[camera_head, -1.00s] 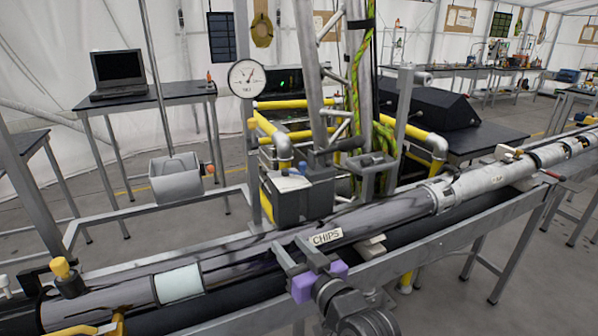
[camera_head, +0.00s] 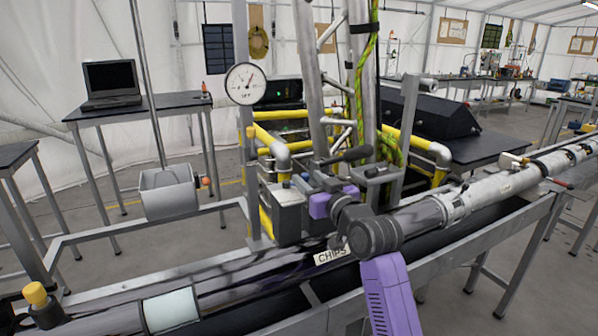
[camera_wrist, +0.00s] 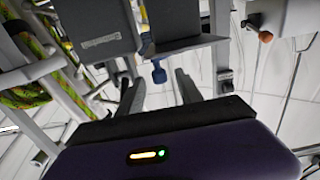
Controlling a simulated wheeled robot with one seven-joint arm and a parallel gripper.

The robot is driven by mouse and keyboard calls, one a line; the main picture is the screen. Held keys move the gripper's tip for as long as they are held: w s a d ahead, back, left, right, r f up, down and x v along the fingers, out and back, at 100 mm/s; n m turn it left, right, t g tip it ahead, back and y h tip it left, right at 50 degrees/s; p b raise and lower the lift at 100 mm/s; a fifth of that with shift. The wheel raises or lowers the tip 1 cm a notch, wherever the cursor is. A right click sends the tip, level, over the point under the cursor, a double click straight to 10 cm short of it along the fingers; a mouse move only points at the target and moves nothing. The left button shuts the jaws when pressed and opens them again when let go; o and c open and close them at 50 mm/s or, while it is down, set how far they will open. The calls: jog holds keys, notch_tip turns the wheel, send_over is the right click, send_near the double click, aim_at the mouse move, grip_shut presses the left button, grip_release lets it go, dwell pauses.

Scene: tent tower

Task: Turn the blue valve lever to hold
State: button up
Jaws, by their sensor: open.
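The blue valve lever (camera_wrist: 158,72) is a small blue piece in the wrist view. It appears between and just beyond the two grey fingers of my gripper (camera_wrist: 159,82). The fingers are apart with nothing clearly held between them; I cannot tell whether they touch the lever. In the head view my gripper (camera_head: 306,183), with its purple parts, is raised in front of the grey box (camera_head: 284,218) behind the long pipe. The gripper and wrist partly hide that box, and the lever is not clear there. The lever's marked positions cannot be read.
A round dial gauge (camera_head: 245,83) stands on a post left of the gripper. The long pipe (camera_head: 225,283) with a CHIPS label (camera_head: 332,255) runs below my arm. Yellow rails (camera_head: 280,115), upright poles and a green-yellow hose (camera_head: 361,75) crowd the space behind.

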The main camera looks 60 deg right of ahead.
aim_at(303, 175)
jog(key=shift+x, duration=2.8)
jog(key=shift+p, duration=0.3)
grip_shut()
